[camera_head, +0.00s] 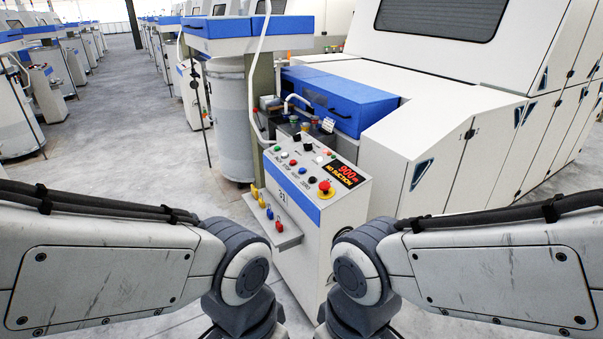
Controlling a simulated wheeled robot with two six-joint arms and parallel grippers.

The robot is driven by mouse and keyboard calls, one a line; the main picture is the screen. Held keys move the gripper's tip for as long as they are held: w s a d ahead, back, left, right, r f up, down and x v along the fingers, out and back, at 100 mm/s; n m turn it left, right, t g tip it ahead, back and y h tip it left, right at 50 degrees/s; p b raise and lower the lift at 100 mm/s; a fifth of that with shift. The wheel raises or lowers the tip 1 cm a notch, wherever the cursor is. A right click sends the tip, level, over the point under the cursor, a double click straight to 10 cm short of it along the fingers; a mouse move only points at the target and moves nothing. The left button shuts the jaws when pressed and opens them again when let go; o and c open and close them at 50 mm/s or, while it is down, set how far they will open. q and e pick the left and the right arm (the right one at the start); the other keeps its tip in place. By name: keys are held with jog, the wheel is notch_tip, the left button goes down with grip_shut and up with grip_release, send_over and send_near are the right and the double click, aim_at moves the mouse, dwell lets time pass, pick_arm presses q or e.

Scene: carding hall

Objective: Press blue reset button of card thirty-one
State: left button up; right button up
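The control stand of card thirty-one (300,213) is at the centre, its blue stripe marked "31" (282,196). Its sloped panel carries rows of small coloured buttons (295,162), including red, green, black and white ones. They are too small for me to single out the blue reset button with certainty. A red mushroom button (324,187) on a yellow base sits at the panel's near end. A display (343,174) reads "900" and "NO SUCTION" in red and orange. My two arms come in from the lower left and lower right. Both grippers are below the picture.
The white carding machine (440,140) with a blue cover (340,101) stands behind right. A tall can (229,120) stands behind left. The grey aisle floor at left is clear.

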dwell(0.3)
grip_shut()
dwell(1.6)
